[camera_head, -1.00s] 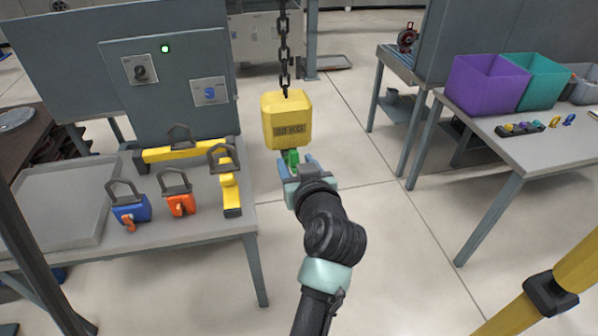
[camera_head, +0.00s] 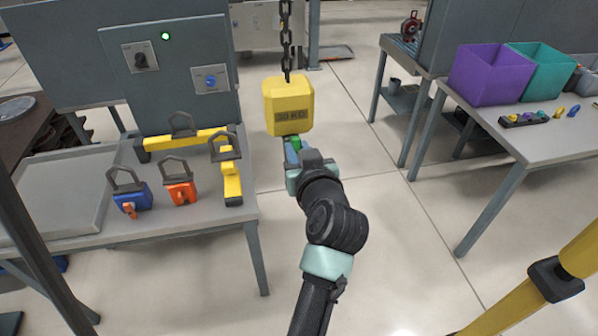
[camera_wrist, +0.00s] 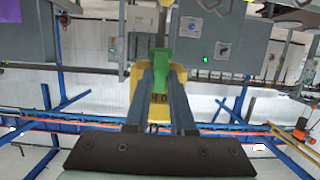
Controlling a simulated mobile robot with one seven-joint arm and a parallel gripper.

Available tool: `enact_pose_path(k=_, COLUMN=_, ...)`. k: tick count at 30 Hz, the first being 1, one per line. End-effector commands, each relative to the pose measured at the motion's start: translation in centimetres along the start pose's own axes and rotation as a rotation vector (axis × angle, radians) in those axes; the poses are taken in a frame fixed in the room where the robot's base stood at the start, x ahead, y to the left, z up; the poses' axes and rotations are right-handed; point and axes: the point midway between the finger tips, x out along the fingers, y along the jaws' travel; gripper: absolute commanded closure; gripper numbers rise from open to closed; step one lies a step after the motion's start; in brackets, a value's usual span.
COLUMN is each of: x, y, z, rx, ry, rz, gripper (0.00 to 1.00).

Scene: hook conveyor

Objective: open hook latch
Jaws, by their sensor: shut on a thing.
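The yellow hook block (camera_head: 288,112) hangs from a dark chain (camera_head: 286,45). A small green latch (camera_head: 296,143) shows just below the block, and it also shows in the wrist view (camera_wrist: 158,60). My gripper (camera_head: 292,150) is directly under the block, with its blue-grey fingers at the green latch. In the wrist view my gripper (camera_wrist: 158,76) has one finger on each side of the green piece and is shut on it. The yellow block (camera_wrist: 150,95) shows behind and between the fingers. The hook below the block is mostly hidden by my gripper.
A table (camera_head: 160,228) at left holds a blue lifting piece (camera_head: 131,197), an orange one (camera_head: 180,190) and yellow bars (camera_head: 232,183). A grey control cabinet (camera_head: 170,100) stands behind. A table at right holds a purple bin (camera_head: 490,75) and a teal bin (camera_head: 541,72). Floor between is clear.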

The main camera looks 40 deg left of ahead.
Motion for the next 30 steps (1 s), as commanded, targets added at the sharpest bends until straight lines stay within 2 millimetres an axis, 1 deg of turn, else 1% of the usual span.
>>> enact_pose_path(k=1, x=0.1, y=0.0, z=0.4, rx=0.0, ry=0.006, rz=0.0, gripper=1.0)
enact_pose_path(k=30, x=0.4, y=-0.1, z=1.9, rx=0.0, ry=0.103, rz=-0.002, gripper=1.0)
